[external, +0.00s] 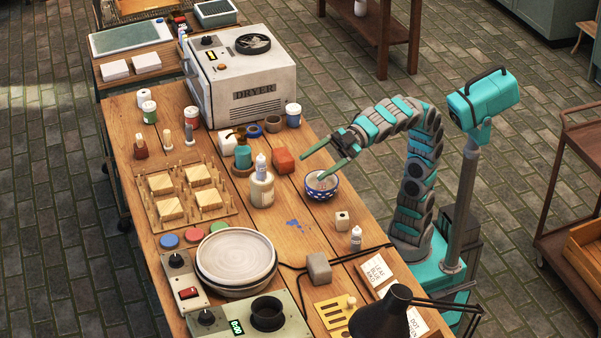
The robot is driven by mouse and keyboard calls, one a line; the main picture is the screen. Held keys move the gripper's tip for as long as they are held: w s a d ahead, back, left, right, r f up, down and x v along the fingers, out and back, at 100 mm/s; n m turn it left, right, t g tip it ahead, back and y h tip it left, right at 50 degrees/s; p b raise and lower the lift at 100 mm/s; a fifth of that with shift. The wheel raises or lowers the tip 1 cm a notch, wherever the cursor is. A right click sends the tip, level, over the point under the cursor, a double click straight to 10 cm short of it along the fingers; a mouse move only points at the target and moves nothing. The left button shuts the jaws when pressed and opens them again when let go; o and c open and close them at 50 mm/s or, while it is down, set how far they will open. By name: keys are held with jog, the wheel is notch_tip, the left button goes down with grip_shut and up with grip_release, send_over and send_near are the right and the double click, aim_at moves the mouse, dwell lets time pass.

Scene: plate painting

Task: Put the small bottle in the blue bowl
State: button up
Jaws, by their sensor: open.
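The blue bowl (321,194), patterned blue and white with a pale inside, stands near the right edge of the wooden table. My gripper (311,169) is open, its two green fingers spread just above and beside the bowl; one fingertip overlaps the bowl's rim in the picture. I see nothing held between the fingers. A small white bottle (356,240) with a narrow tip stands upright near the table's right edge, nearer the camera than the bowl. I cannot tell what, if anything, lies in the bowl.
A larger cream bottle (262,190) and an orange block (283,160) stand left of the bowl. A grey block (319,267), black cable and black lamp (388,315) are nearer the camera.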

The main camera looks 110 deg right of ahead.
jog(key=s+a+f+m+g+y, duration=0.1)
jog(key=s+a+f+g+y, duration=0.3)
jog(key=s+a, duration=0.35)
jog(key=s+a+f+m+g+y, duration=0.1)
jog(key=s+a+f+g+y, duration=0.25)
jog(key=s+a+f, duration=0.4)
jog(key=s+f+g+h+p, duration=0.1)
jog(key=s+f+g+h, duration=0.1)
jog(key=s+f+g, duration=0.75)
jog(key=s+f+g+h, duration=0.25)
jog(key=s+f, duration=0.45)
jog(key=s, duration=0.7)
jog(key=w+d+f+m+t+h+p, duration=0.25)
jog(key=w+d+f, duration=0.3)
jog(key=d, duration=0.65)
jog(key=w+d+f+m+t+h+p, duration=0.1)
jog(key=w+d+f+h+p, duration=0.25)
jog(key=d+f, duration=0.6)
jog(key=s+d+f+m+h+p, duration=0.1)
jog(key=s+d+m, duration=0.1)
jog(key=d, duration=0.7)
jog(key=s+d+f+m+g+h+p, duration=0.1)
jog(key=s+d+m+h, duration=0.1)
jog(key=d, duration=0.8)
jog(key=shift+g+p, duration=0.3)
jog(key=shift+d, duration=0.1)
